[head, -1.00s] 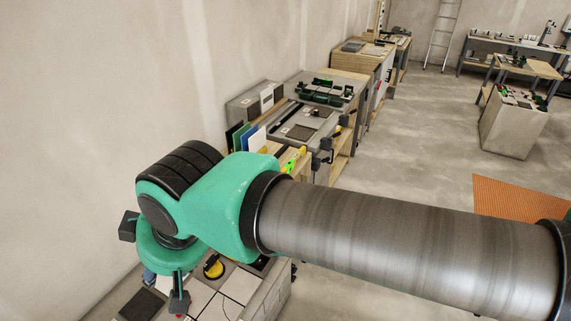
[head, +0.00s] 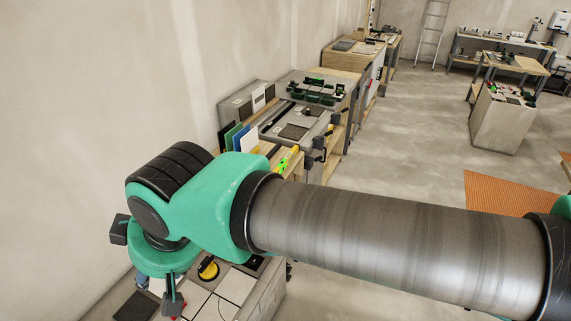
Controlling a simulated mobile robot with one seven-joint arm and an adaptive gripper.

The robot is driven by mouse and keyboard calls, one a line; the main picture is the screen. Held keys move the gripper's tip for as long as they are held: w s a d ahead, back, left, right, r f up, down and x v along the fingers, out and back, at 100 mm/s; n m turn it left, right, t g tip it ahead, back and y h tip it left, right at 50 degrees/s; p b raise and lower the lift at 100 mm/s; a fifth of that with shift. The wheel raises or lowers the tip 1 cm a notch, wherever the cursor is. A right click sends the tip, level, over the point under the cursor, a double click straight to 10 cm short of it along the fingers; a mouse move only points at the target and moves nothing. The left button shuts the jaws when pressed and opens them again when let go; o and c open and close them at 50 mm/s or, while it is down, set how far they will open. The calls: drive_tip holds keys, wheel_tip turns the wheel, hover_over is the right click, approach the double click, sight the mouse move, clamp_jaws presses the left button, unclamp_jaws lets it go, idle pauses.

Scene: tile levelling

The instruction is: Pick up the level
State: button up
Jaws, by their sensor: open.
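A yellow and bright green bar, which looks like the level (head: 287,160), leans or lies at the near right edge of the wooden bench, just past my arm. It is small here and partly hidden by my green wrist and arm. My gripper (head: 156,287) is at the lower left, beneath the wrist and over the near tile bench. Its fingers are mostly covered by the wrist and it appears open, with nothing visible held. It is well to the left of and nearer than the level.
The near bench has pale tiles (head: 236,286), a dark tile (head: 136,306) and a yellow-black round tool (head: 208,269). Upright coloured boards (head: 239,136) stand beside the level. More benches run along the left wall. An orange mat (head: 505,193) lies on open floor at right.

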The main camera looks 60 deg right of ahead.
drive_tip(key=shift+o, duration=1.1)
drive_tip(key=shift+w+r, duration=0.1)
